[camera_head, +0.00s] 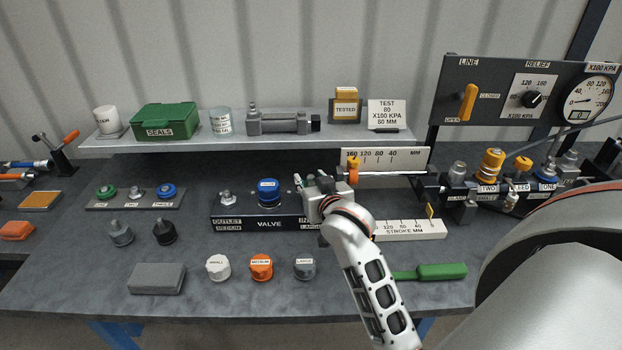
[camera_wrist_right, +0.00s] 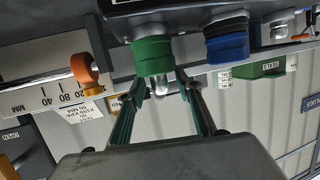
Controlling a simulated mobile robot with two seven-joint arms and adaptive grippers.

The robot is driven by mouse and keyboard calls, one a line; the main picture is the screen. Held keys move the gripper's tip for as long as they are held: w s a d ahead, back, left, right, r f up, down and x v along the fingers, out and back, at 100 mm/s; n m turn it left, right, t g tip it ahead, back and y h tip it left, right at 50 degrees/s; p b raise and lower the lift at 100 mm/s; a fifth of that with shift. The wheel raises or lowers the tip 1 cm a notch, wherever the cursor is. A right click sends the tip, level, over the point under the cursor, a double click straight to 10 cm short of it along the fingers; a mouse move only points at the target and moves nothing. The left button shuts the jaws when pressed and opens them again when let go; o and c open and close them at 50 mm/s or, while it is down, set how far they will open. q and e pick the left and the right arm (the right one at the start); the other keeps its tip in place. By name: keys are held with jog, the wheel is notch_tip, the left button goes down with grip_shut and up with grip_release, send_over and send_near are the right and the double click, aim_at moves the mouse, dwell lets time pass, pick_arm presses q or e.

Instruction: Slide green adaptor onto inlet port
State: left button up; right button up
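The green adaptor (camera_wrist_right: 153,57) is at the inlet end of the valve block (camera_head: 255,224), seen upside down in the right wrist view. Its wide end is against or very close to the block; I cannot tell how fully it sits on the port. A metal nub sticks out of its free end. My right gripper (camera_wrist_right: 161,74) has its fingertips close against both sides of the adaptor and appears shut on it. In the head view my right gripper (camera_head: 322,196) hides most of the adaptor and the inlet port. My left gripper is not in view.
A blue adaptor (camera_head: 268,190) and a bare metal outlet port stand beside it on the block. A stroke scale (camera_head: 410,230) and gauge plate (camera_head: 385,160) lie close on the right. The shelf (camera_head: 230,145) overhangs behind. Labelled caps (camera_head: 261,267) stand in front.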

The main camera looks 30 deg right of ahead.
jog(key=v, duration=0.7)
jog(key=shift+s, duration=0.25)
jog(key=shift+a, duration=0.2)
dwell(0.4)
